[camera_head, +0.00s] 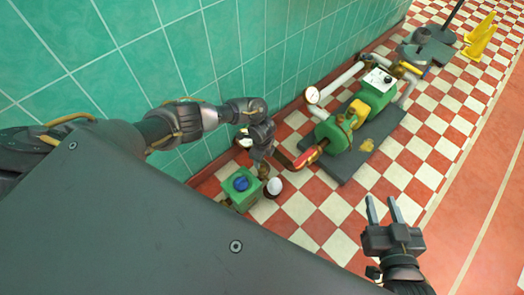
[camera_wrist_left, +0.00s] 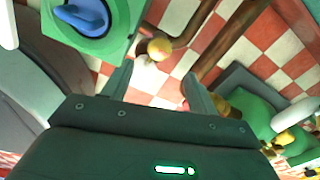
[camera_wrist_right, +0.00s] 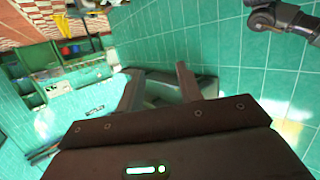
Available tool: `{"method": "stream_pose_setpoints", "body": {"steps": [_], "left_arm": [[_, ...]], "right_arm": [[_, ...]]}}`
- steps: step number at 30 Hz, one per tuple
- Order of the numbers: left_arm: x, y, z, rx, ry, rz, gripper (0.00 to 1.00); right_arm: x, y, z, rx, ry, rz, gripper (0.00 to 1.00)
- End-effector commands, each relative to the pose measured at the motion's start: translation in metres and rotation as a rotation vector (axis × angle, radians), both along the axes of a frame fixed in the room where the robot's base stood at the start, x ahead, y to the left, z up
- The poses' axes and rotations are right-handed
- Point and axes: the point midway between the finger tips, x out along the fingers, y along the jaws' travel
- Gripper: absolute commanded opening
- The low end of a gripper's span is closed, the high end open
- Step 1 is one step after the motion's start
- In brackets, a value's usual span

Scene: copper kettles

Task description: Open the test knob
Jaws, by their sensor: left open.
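The knob also shows at the upper left of the left wrist view (camera_wrist_left: 85,17), on the green box top (camera_wrist_left: 108,45). My left gripper (camera_wrist_left: 158,82) is open and empty, with its fingers beside the box and apart from the knob. In the head view its fingers are hard to make out. My right gripper (camera_head: 383,207) is open and empty above the checkered floor, well to the right of the box.
A green pump (camera_head: 336,136) with a gauge (camera_head: 312,95), pipes and a red part stands on a dark base along the wall. A white rounded object (camera_head: 273,186) is beside the green box. Yellow floor signs (camera_head: 479,42) stand far back. The floor at right is clear.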

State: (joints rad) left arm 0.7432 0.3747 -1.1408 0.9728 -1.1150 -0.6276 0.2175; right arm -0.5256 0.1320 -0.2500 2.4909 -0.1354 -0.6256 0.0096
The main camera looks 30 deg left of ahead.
Motion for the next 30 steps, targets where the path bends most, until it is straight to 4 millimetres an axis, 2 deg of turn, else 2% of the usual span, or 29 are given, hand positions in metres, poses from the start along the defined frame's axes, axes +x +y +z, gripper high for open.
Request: {"method": "stream_pose_setpoints", "body": {"steps": [3,10,30], "left_arm": [[0.000,0.000,0.014,-0.001,0.000,0.001,0.59],[0.000,0.000,0.024,-0.001,0.001,0.001,0.59],[0.000,0.000,0.025,0.000,0.000,-0.004,0.59]], "right_arm": [[-0.004,-0.012,-0.015,-0.046,0.112,-0.033,0.36],[-0.012,-0.027,-0.035,-0.093,0.237,-0.068,0.36],[-0.013,-0.029,-0.039,-0.099,0.255,-0.073,0.36]]}}
